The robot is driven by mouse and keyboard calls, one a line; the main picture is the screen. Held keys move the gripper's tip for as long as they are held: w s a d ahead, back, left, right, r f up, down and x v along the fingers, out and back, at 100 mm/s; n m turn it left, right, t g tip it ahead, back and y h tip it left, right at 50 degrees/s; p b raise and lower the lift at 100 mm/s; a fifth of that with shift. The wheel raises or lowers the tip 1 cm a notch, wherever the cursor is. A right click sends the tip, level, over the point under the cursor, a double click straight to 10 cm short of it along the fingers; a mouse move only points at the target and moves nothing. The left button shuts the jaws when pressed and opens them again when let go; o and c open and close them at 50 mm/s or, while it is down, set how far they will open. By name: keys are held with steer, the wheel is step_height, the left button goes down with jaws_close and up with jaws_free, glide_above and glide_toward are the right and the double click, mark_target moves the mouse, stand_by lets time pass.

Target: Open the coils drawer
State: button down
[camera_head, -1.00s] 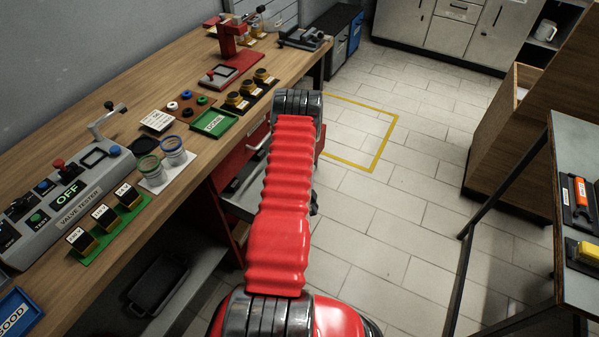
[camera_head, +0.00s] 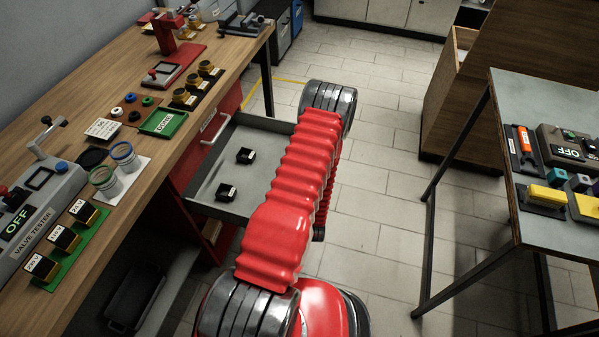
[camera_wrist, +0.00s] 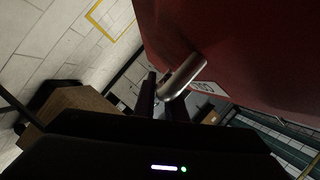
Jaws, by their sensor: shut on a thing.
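The drawer (camera_head: 207,178) is a grey tray pulled out of the red cabinet under the wooden workbench, its interior facing up. Two small black coils lie in it, one farther back (camera_head: 245,156) and one nearer (camera_head: 227,192). In the head view my arm hides the drawer's front and its right side. In the wrist view a red front panel (camera_wrist: 240,45) carries a silver bar handle (camera_wrist: 185,75) and a small white label. My gripper (camera_wrist: 163,92) is shut on this handle, its dark fingers around the near end.
A higher red drawer front with a pale handle (camera_head: 215,127) is beside the open drawer. The workbench (camera_head: 85,118) holds a valve tester and parts. A dark-framed table (camera_head: 480,150) with tools stands right. Tiled floor (camera_head: 375,200) between is clear.

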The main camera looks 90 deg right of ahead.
steer(key=shift+s+a+f, duration=0.1)
steer(key=shift+s+f, duration=0.05)
steer(key=c, duration=2.1)
jaws_free()
steer(key=v, duration=1.3)
steer(key=shift+a, duration=0.35)
steer(key=shift+s, duration=0.1)
